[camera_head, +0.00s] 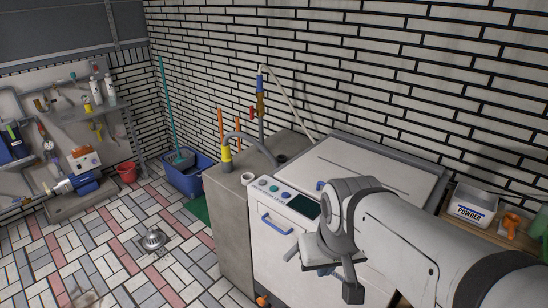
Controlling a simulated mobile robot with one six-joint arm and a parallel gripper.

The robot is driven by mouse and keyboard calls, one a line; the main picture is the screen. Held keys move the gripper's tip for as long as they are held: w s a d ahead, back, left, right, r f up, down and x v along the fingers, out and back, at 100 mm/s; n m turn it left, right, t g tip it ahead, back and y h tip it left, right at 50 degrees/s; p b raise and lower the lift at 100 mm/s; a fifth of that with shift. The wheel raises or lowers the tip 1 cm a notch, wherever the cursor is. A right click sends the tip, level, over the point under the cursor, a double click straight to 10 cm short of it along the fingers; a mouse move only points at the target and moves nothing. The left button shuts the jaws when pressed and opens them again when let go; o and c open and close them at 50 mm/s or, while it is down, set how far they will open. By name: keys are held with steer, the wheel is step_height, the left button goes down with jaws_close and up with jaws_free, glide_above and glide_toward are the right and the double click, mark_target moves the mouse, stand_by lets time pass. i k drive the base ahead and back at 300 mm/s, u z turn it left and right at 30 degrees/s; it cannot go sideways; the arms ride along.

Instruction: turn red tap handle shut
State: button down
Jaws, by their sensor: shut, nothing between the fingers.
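A small red tap handle (252,113) sits on the upright pipe against the white brick wall, beside a brass-coloured tap body (260,104) with a blue part above it. The handle is small here, and its exact angle is hard to tell. My gripper (350,290) is low at the right of centre, in front of the white machine. It is shut and empty, well below and to the right of the handle, and touches nothing of the tap.
A white washing machine (335,165) with a blue door handle stands against the wall. A grey hose (250,138) with a yellow end bends over the concrete block (228,235) left of it. A blue tub (187,182) and floor drain (153,239) are at left. A powder box (473,207) is at right.

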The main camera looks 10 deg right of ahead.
mark_target(252, 111)
steer(key=u, duration=2.3)
steer(key=i, duration=1.65)
steer(key=z, duration=3.7)
